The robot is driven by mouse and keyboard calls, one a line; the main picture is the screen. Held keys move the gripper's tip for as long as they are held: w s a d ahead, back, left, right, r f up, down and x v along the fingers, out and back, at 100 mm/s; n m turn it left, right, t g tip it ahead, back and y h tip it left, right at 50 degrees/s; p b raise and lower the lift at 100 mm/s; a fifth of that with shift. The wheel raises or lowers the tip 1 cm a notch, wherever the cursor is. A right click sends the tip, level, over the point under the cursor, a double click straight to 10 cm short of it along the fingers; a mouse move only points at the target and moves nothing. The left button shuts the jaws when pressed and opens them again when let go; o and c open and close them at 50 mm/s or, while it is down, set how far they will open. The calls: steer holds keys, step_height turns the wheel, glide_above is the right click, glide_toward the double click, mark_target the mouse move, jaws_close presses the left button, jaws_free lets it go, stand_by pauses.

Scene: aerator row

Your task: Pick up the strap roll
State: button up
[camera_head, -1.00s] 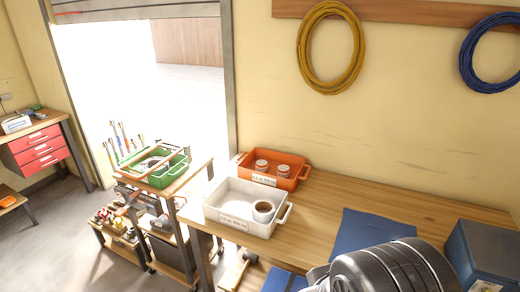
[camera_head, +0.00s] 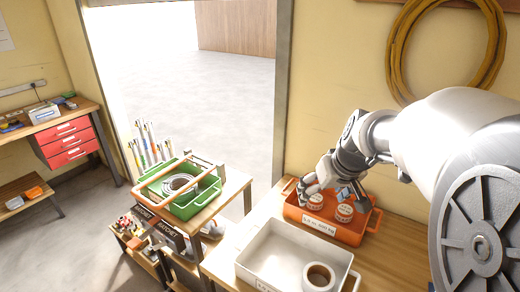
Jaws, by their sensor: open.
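Several roll-shaped things are in view, and I cannot tell for sure which is the strap roll. An orange bin (camera_head: 300,215) on the wooden bench holds two short white cylinders with reddish print, a left one (camera_head: 314,199) and a right one (camera_head: 344,213). A white bin (camera_head: 262,243) in front of it holds a pale roll (camera_head: 319,277) with a brownish core at its right end. A green crate (camera_head: 187,209) on the cart holds a grey coil (camera_head: 179,185). My gripper (camera_head: 326,187) is open above the orange bin, close to the two cylinders; contact is unclear.
The bench (camera_head: 389,254) is bare right of the bins. The cart (camera_head: 228,197) stands left of it, with brushes or rods (camera_head: 149,147) behind the crate. A yellow hose coil (camera_head: 400,55) hangs on the wall near my arm. A red drawer unit (camera_head: 68,142) stands far left.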

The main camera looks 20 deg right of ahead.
steer(key=w+d+f+m, duration=0.1)
steer(key=w+d+f, duration=0.15)
steer(key=d, duration=0.25)
steer(key=w+d+f, duration=0.2)
steer(key=d+f, duration=0.2)
steer(key=d, duration=0.2)
steer(key=h+b, duration=0.1)
glide_toward(345, 209)
steer(key=shift+m, duration=0.3)
steer(key=b+x, duration=0.1)
steer(key=x, duration=0.1)
steer(key=b+x, duration=0.1)
steer(key=x, duration=0.1)
steer(key=shift+s+d+f+b, duration=0.1)
steer(key=shift+s+f+b, duration=0.25)
steer(key=shift+w+b+x, duration=0.15)
steer(key=shift+b+x, duration=0.25)
steer(key=shift+x, duration=1.05)
steer(key=shift+w+b+x, duration=0.15)
steer(key=shift+b+x, duration=0.25)
steer(key=shift+x, duration=1.05)
steer(key=shift+r, duration=0.15)
steer(key=c, duration=1.3)
